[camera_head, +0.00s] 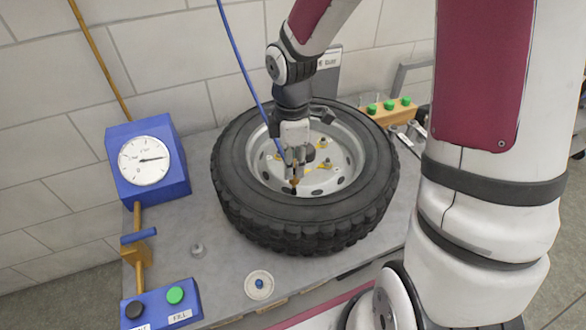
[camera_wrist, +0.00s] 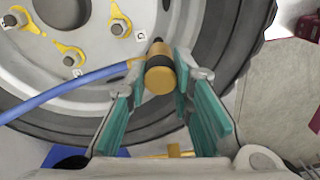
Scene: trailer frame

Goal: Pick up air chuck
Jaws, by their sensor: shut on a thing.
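The air chuck (camera_wrist: 159,72) is a small brass-coloured piece with a black end, joined to a blue hose (camera_wrist: 75,94). In the wrist view it sits between the teal finger pads of my gripper (camera_wrist: 160,88), which is shut on it. In the head view my gripper (camera_head: 295,165) is over the wheel's rim, and the air chuck (camera_head: 294,183) shows just below the fingers. The blue hose (camera_head: 240,58) runs from the top of the picture down to it. The tire (camera_head: 305,215) lies flat on the grey bench around a pale metal rim (camera_head: 340,165).
A blue gauge box (camera_head: 150,160) stands at the bench's left. A blue box with a green and a black button (camera_head: 160,305) is at the front left. A small round white dish (camera_head: 259,285) lies before the tire. A wooden block with green pieces (camera_head: 388,110) is behind right.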

